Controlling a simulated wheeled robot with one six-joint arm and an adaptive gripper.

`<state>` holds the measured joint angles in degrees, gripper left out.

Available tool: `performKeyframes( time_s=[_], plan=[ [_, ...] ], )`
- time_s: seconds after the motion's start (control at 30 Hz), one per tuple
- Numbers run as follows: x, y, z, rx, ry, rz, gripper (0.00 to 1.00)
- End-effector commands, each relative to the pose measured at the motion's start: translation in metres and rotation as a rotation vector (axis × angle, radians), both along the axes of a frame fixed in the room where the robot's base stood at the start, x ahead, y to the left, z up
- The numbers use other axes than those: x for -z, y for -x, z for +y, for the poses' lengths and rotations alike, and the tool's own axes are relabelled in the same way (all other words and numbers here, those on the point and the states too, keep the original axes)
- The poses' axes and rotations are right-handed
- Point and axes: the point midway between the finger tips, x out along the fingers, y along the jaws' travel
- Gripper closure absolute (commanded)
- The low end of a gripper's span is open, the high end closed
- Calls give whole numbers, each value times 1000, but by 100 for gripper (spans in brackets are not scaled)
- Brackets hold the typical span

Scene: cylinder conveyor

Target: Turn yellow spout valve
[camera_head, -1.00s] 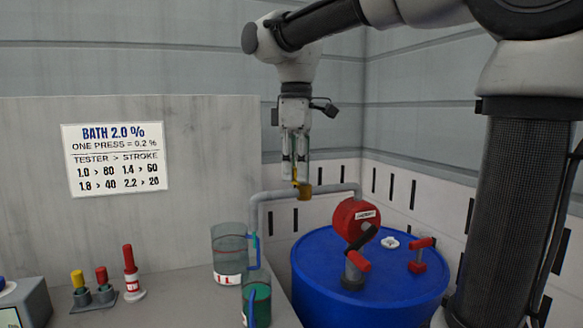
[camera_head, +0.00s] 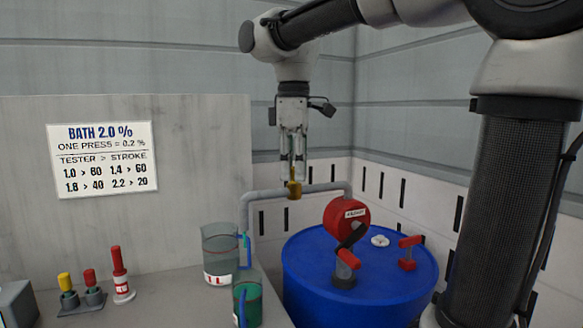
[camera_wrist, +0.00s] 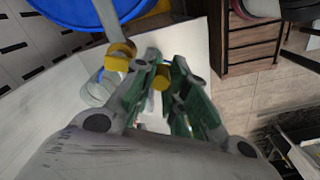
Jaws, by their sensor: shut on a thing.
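In the wrist view, a yellow end of the handle (camera_wrist: 161,77) shows between the green-padded fingers (camera_wrist: 165,65). The yellow valve body (camera_wrist: 120,54) shows just left of the fingers, on the pipe. The exact contact of the fingers on the handle is partly hidden.
The blue drum (camera_head: 380,290) carries a red pump (camera_head: 346,216) and a red-handled fitting (camera_head: 408,252). A clear jug (camera_head: 219,250) and a green-filled jug (camera_head: 248,305) stand left of it. A sign (camera_head: 102,158) hangs behind.

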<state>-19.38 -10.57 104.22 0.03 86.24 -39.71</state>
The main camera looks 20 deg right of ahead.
Motion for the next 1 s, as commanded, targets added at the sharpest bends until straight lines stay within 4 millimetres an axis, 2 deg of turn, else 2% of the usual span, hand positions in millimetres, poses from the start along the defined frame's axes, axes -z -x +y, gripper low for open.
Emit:
performKeyframes(
  time_s=[0.2, 0.53, 0.77, 0.8, 1.0],
  plan=[
    [4, 5, -11, 4, 3, 12, 94],
    [4, 5, -12, 3, 3, 12, 94],
    [4, 6, -23, 5, 4, 12, 94],
    [4, 6, -23, 4, 4, 12, 79],
    [3, 5, -22, 3, 4, 11, 43]
  ],
)
